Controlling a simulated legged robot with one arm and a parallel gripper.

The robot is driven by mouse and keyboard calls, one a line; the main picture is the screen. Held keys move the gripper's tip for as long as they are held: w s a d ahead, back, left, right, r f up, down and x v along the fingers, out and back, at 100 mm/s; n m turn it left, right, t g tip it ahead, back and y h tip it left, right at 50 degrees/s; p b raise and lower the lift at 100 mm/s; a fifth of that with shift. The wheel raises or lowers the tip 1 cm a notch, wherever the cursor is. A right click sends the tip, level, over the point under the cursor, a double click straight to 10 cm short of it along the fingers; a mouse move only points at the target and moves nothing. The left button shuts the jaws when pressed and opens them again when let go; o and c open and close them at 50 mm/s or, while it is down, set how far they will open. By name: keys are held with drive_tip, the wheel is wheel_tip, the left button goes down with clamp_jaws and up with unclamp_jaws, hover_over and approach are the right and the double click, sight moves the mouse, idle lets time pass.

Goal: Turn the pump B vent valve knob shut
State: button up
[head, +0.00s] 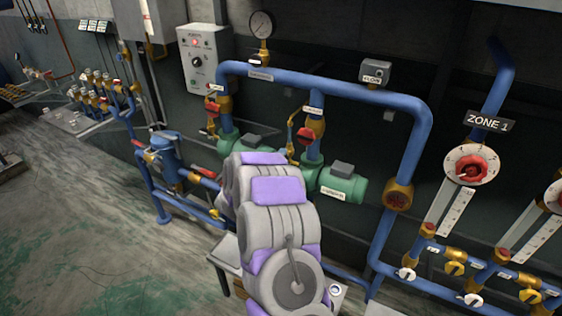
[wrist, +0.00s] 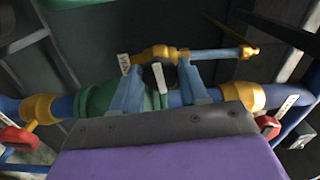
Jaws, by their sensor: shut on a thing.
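In the wrist view, my gripper (wrist: 162,75) has its two light-blue fingers on either side of a dark round knob with a white bar, the vent valve knob (wrist: 159,77). The fingers are closed on this knob. The white bar stands nearly upright, leaning slightly. Behind it is the brass valve body (wrist: 163,53), with a small white label (wrist: 124,64) at its left. In the head view, my arm hides my gripper and the knob. Green pumps stand behind the arm, one on the right (head: 342,184) and one on the left (head: 245,145).
A blue pipe (wrist: 70,106) with brass fittings crosses the wrist view. Red-handled valves (wrist: 268,126) sit at both sides. In the head view, blue piping (head: 330,84) frames the pumps, and the Zone 1 dial (head: 471,166) stands at right. Open floor (head: 70,220) lies at left.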

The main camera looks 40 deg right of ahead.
drive_tip(key=shift+f+m, duration=0.25)
drive_tip(key=shift+m, duration=0.05)
drive_tip(key=o, duration=1)
drive_tip(key=shift+c, duration=0.2)
drive_tip(key=shift+o, duration=0.4)
drive_tip(key=shift+r, duration=0.1)
drive_tip(key=shift+a, duration=0.1)
drive_tip(key=v, duration=0.7)
drive_tip(key=shift+r, duration=0.1)
